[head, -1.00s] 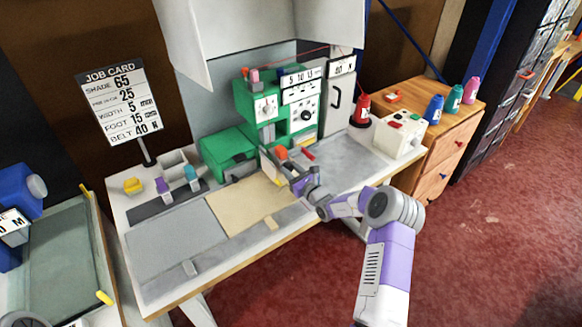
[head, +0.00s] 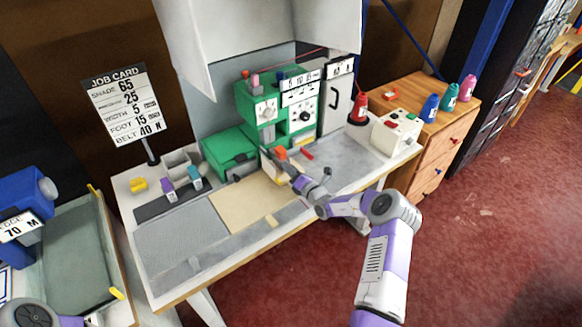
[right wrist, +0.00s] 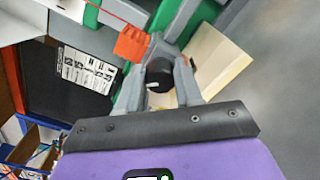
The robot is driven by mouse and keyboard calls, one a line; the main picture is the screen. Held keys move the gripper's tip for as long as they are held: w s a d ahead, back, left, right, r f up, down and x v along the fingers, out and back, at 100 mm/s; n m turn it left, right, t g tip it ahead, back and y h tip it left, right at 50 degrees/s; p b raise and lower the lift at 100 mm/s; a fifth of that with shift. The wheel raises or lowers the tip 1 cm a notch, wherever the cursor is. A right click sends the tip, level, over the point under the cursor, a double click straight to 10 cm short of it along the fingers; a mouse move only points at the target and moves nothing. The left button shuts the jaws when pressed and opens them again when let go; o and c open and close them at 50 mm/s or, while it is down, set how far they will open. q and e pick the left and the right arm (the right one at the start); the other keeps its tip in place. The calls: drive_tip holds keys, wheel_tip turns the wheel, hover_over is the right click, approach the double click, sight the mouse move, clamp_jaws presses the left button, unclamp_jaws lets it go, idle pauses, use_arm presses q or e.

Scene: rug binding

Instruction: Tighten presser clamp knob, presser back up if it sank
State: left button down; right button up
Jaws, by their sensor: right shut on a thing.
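The green sewing machine (head: 289,110) stands at the back of the white worktable. My right gripper (head: 277,162) reaches its lower front, just below an orange part (head: 281,153). In the right wrist view the fingers (right wrist: 160,77) are shut around a black round knob (right wrist: 159,70) with a white mark. The orange part (right wrist: 132,42) is just left of the knob. The presser cannot be made out clearly, so its height cannot be told. My left gripper is out of view.
A beige piece (head: 252,203) lies on the table before the machine. A job card (head: 124,103) stands at the left. A white box with buttons (head: 396,132) and a red bottle (head: 359,107) are at the right.

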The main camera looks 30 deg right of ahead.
drive_tip(key=m+p, duration=0.1)
drive_tip(key=m, duration=0.2)
drive_tip(key=shift+m, duration=0.4)
drive_tip(key=m+p, duration=0.1)
drive_tip(key=m, duration=0.3)
drive_tip(key=shift+f, duration=0.15)
drive_tip(key=shift+m, duration=0.3)
drive_tip(key=o, duration=1)
drive_tip(key=shift+o, duration=0.2)
drive_tip(key=s, duration=0.2)
drive_tip(key=s+p, duration=0.1)
drive_tip(key=s, duration=0.2)
drive_tip(key=s+p, duration=0.1)
drive_tip(key=s, duration=0.1)
drive_tip(key=shift+s+d, duration=0.3)
drive_tip(key=shift+d, duration=0.05)
